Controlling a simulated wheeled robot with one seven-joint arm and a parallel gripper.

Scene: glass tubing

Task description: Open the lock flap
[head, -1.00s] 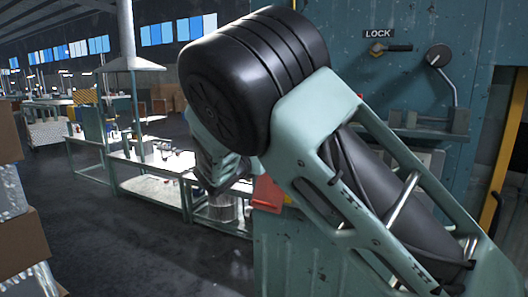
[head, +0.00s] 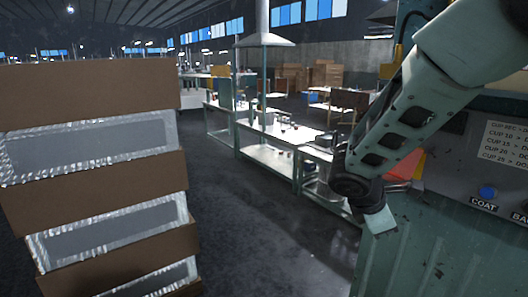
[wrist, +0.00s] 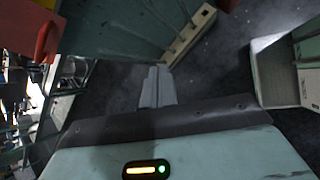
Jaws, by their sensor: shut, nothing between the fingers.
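The lock flap cannot be made out in either current view, and no LOCK label shows. The teal machine (head: 440,245) stands at the right of the head view, with my arm crossing in front of it. In the wrist view my gripper (wrist: 157,78) has its pale fingers together with nothing between them. They point over dark floor beside a teal panel (wrist: 125,35) with a pale strip along its edge. In the head view the end of my arm hangs beside the machine's left edge; the fingers cannot be told apart there.
Stacked brown boxes (head: 85,115) with silvery packing fill the left. A red-orange part (head: 408,165) juts from the machine near my arm. A blue COAT button (head: 487,192) is on its front. Workbenches (head: 265,160) stand behind; dark floor (head: 260,235) between is clear.

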